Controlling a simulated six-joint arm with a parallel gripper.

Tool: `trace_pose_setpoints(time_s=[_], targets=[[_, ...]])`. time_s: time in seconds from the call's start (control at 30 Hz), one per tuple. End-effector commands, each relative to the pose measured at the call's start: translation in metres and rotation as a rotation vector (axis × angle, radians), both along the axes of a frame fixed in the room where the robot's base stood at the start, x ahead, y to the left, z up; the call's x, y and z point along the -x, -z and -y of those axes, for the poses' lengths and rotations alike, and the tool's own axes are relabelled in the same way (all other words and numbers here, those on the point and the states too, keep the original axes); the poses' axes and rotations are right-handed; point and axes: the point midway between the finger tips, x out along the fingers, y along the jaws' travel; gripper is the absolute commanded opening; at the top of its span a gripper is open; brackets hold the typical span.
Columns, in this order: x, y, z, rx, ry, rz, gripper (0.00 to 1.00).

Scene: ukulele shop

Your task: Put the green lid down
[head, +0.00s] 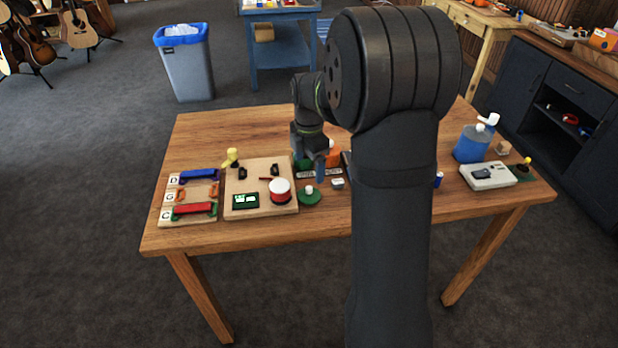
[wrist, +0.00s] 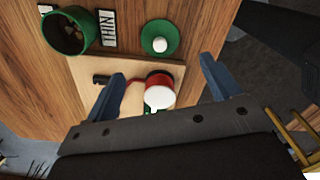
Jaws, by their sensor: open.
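The green lid (head: 309,197) is a round disc with a white knob. It lies flat on the wooden table (head: 330,217), just right of the pale board, and also shows in the wrist view (wrist: 174,36). My gripper (head: 320,172) is above the table behind the lid in the head view. In the wrist view, its blue fingers (wrist: 162,68) are spread apart with nothing held between them; the lid is beyond the fingertips. A green pot (wrist: 52,32) stands open at upper left of the wrist view, with dark contents; my gripper partly hides it in the head view.
A red pot with a white top (head: 280,190) stands on the pale board (head: 262,167), close to the lid. A label reading THIN (wrist: 108,28) lies by the green pot. A small grey block (head: 338,184) is right of the lid. The table's front strip is clear.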

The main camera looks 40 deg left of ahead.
Motion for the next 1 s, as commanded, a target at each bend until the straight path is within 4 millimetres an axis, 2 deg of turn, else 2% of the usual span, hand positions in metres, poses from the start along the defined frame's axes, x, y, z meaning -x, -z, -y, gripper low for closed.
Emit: trace_pose_setpoints(time_s=[0.1, 0.2, 0.63, 0.77, 1.0], targets=[[0.000, -0.017, 0.000, -0.001, 0.000, 0.002, 0.82], [0.000, -0.024, 0.000, 0.000, 0.000, 0.000, 0.82], [0.000, -0.026, 0.000, 0.001, 0.000, 0.000, 0.82], [0.000, -0.016, 0.000, 0.002, 0.000, -0.002, 0.82], [0.001, 0.027, 0.001, 0.004, 0.000, -0.004, 0.82]])
